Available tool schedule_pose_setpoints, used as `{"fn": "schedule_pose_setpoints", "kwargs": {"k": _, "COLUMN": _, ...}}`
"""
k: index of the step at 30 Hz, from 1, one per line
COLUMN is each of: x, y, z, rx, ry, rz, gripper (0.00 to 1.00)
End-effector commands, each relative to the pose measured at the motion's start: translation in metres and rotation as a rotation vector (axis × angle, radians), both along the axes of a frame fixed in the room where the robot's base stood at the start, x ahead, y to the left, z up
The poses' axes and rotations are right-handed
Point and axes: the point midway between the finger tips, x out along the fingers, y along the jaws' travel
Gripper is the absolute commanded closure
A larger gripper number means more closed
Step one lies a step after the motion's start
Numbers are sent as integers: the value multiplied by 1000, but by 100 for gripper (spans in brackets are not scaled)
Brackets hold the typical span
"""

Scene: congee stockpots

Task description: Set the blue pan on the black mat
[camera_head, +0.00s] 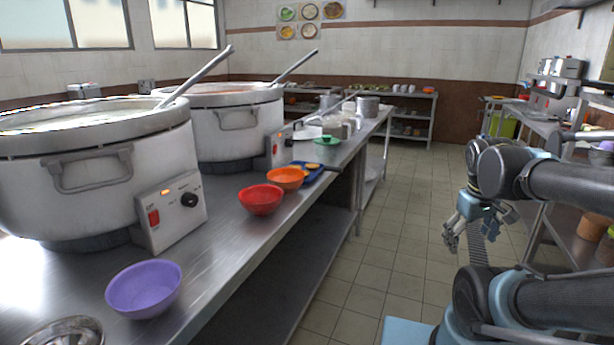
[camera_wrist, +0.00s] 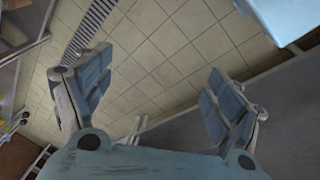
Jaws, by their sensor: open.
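A blue pan (camera_head: 317,175) lies on the steel counter, partly behind an orange bowl (camera_head: 285,178). A small yellow-orange thing (camera_head: 311,167) sits on or against it. A dark strip beside it may be its handle; I cannot tell. I cannot make out a black mat in either view. My gripper (camera_head: 471,232) hangs over the floor right of the counter, well apart from the pan. The wrist view shows it (camera_wrist: 155,85) open and empty, with floor tiles between its fingers.
The steel counter (camera_head: 226,207) also holds two big stockpots (camera_head: 95,165) (camera_head: 232,120), a red bowl (camera_head: 261,200), a purple bowl (camera_head: 144,288) and a green dish (camera_head: 327,141). Ladle handles stick up from the pots. The tiled aisle (camera_head: 400,215) is clear. Shelving stands at right.

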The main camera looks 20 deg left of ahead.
Motion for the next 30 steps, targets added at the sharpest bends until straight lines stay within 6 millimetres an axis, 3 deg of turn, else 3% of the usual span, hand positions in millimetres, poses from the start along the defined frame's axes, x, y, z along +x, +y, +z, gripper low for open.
{"fn": "schedule_pose_setpoints", "kwargs": {"k": 8, "x": 66, "y": 49, "z": 54, "rx": -216, "ry": -9, "rz": 546, "gripper": 15}}
{"fn": "schedule_pose_setpoints", "kwargs": {"k": 14, "x": 108, "y": 104, "z": 87, "rx": -383, "ry": -16, "rz": 926, "gripper": 15}}
{"fn": "schedule_pose_setpoints", "kwargs": {"k": 22, "x": 149, "y": 203, "z": 125, "rx": -633, "ry": -28, "rz": 1420, "gripper": 15}}
{"fn": "schedule_pose_setpoints", "kwargs": {"k": 30, "x": 159, "y": 328, "z": 155, "rx": -918, "ry": -42, "rz": 1881, "gripper": 15}}
